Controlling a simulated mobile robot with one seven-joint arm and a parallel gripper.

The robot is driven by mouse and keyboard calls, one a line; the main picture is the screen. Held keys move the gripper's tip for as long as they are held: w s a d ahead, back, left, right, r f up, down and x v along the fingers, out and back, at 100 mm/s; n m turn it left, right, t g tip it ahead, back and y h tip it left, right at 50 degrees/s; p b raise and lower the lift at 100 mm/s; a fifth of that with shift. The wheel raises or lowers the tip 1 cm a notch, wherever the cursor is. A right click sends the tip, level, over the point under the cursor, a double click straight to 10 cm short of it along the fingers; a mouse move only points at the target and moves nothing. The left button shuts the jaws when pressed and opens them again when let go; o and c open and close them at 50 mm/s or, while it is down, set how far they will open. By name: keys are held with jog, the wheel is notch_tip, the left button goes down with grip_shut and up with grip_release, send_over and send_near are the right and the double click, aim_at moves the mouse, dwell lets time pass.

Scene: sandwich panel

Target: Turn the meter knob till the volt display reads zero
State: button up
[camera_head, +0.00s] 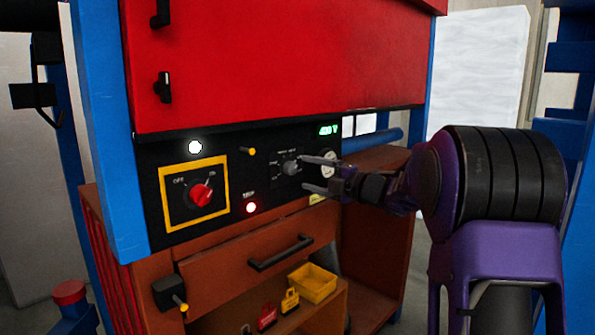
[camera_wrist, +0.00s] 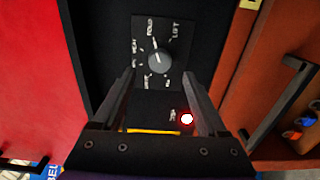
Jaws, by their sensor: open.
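The meter knob (camera_head: 291,168) is a small grey round knob on the black panel, to the right of the red switch. In the wrist view the knob (camera_wrist: 159,60) shows a white pointer line and sits on a square plate with labels around it. The volt display (camera_head: 329,130) is lit green above right of the knob; its digits are too small to read surely, but a V shows. My gripper (camera_head: 307,173) is open and empty in front of the knob. In the wrist view its two fingers (camera_wrist: 160,75) point toward the knob, one on each side; contact cannot be told.
A red rotary switch (camera_head: 201,194) on a yellow-framed plate is at the panel's left. A red lamp (camera_head: 251,208) and a yellow-tipped lever (camera_head: 248,151) lie between. Below are a drawer handle (camera_head: 280,253) and a yellow bin (camera_head: 312,283). A round gauge (camera_head: 327,165) is beside my upper finger.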

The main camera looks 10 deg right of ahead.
aim_at(293, 169)
jog(key=x, duration=0.5)
jog(key=shift+w, duration=0.1)
grip_shut()
